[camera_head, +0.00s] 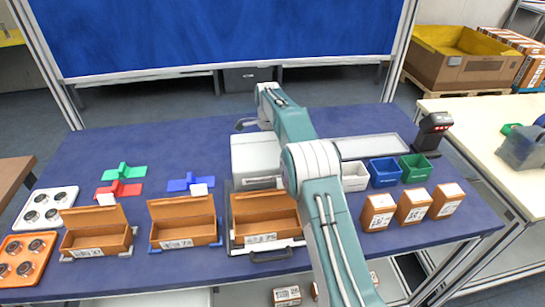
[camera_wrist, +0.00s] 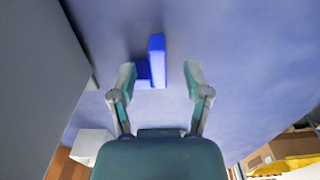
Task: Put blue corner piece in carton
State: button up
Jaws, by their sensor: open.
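The blue corner piece (camera_head: 188,182) lies on the blue table behind the middle open carton. In the wrist view, the blue corner piece (camera_wrist: 157,60) shows ahead of my fingertips, between the two fingers in the picture; no contact is visible. My gripper (camera_wrist: 158,76) is open and empty. In the head view, my gripper (camera_head: 243,124) is small, beyond the white box-shaped machine. Three open brown cartons stand along the front: left (camera_head: 97,241), middle (camera_head: 184,232) and right (camera_head: 265,222). The pictures do not tell which carton is meant.
Green (camera_head: 124,170) and red (camera_head: 118,189) corner pieces lie left of the blue one. Small bins (camera_head: 386,174) and closed boxes (camera_head: 413,207) stand further right.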

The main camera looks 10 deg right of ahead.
jog(key=shift+f, duration=1.3)
grip_shut()
jog(key=shift+r, duration=0.1)
